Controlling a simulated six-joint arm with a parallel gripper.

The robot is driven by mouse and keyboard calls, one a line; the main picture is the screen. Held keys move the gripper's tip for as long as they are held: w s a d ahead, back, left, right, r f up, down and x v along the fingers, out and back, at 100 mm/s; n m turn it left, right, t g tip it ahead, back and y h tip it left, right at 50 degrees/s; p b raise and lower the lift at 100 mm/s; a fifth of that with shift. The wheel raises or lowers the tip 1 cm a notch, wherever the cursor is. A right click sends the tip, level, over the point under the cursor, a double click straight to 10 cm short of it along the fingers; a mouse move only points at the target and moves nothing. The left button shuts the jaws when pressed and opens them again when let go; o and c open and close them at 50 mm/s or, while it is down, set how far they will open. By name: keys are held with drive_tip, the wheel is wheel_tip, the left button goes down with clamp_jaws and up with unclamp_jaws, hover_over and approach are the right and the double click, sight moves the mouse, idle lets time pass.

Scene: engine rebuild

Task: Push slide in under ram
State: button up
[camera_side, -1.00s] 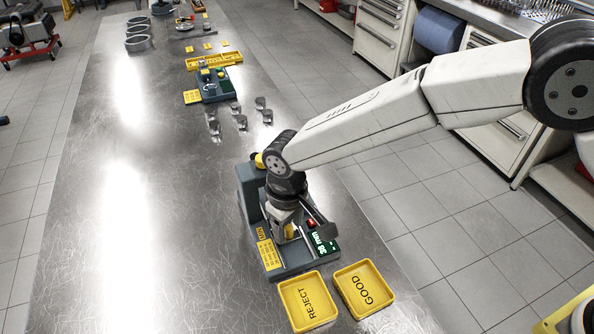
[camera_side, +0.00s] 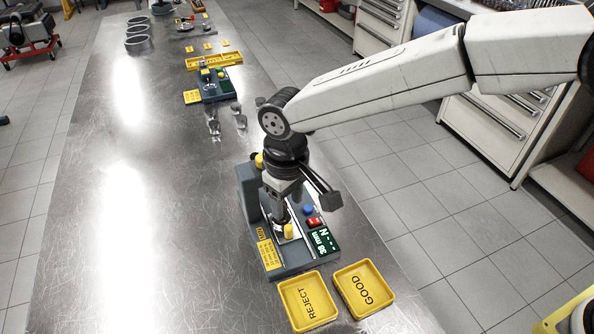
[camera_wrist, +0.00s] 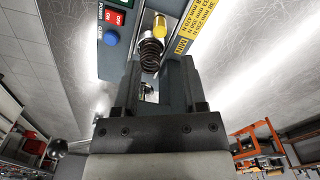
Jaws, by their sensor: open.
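The spring tester (camera_side: 275,255) is a grey-blue bench unit with an upright column (camera_side: 248,190). The yellow knob (camera_side: 288,231) of the slide shows at its front, and also in the wrist view (camera_wrist: 160,25). A dark coil spring (camera_wrist: 151,54) stands close behind the knob. My gripper (camera_side: 281,204) points down over the tester, beside the column. In the wrist view its fingers (camera_wrist: 156,75) are open, with the spring beyond and between their tips. I cannot tell whether they touch anything. The ram is hidden behind my gripper in the side view.
A green display (camera_side: 324,240) reads 38 mm and N with dashes. A red switch (camera_side: 314,222) and a blue button (camera_side: 308,209) sit beside the slide. Yellow REJECT (camera_side: 307,301) and GOOD (camera_side: 362,289) trays stand in front. The bench to the left is clear.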

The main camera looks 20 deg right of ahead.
drive_tip(key=shift+d, duration=0.1)
clamp_jaws()
drive_tip(key=s+d+n+t+y, duration=0.5)
drive_tip(key=s+d+n, duration=0.1)
drive_tip(key=s+n, duration=0.5)
drive_tip(key=shift+r+n, duration=0.45)
drive_tip(key=shift+n, duration=0.65)
